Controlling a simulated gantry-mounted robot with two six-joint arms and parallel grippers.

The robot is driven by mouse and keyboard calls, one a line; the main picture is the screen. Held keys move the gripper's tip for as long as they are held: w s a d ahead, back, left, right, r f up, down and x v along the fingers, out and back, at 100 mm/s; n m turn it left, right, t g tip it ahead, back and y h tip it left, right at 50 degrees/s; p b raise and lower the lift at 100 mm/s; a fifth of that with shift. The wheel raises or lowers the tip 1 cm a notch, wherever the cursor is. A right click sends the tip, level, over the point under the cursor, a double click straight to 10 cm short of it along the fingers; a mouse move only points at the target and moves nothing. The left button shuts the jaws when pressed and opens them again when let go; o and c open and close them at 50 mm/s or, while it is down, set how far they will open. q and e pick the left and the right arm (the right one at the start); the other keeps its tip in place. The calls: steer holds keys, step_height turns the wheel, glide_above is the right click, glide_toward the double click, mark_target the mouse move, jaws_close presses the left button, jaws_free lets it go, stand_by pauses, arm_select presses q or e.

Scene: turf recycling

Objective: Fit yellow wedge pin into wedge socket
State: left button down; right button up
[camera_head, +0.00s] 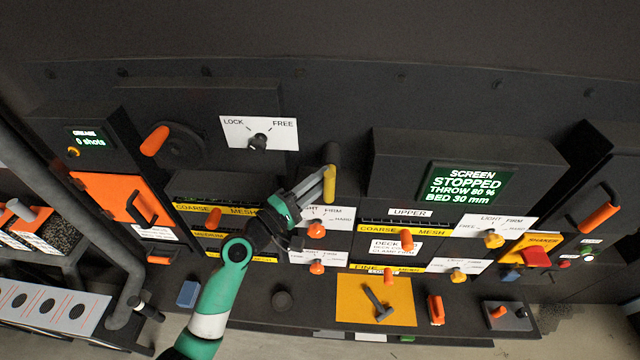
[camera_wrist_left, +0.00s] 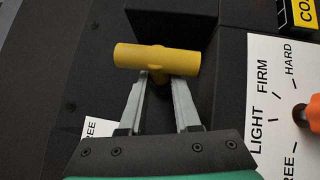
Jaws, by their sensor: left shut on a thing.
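The yellow wedge pin (camera_head: 330,182) is in my left gripper (camera_head: 325,184), in front of the dark panel left of the screen display box. In the left wrist view the pin (camera_wrist_left: 135,55) shows as a yellow crossbar with a short thicker middle, lying across the tips of my left gripper (camera_wrist_left: 163,76). The fingers are shut on it. My right gripper is not in view.
The display box (camera_head: 455,165) juts out to the right of the pin. The LOCK/FREE dial (camera_head: 258,142) is to the upper left. Orange clamp knobs (camera_head: 316,229) sit just below the gripper. A yellow mat (camera_head: 350,312) with a hammer-like tool lies on the lower ledge.

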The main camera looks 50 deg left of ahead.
arm_select(q)
steer(key=shift+w+a, duration=0.1)
steer(key=c, duration=0.5)
jaws_free()
steer(key=shift+c, duration=0.2)
steer(key=s+f+b, duration=0.1)
steer(key=s+b, duration=0.1)
steer(key=s, duration=0.9)
steer(key=shift+s+d+f, duration=0.25)
steer(key=shift+f, duration=0.1)
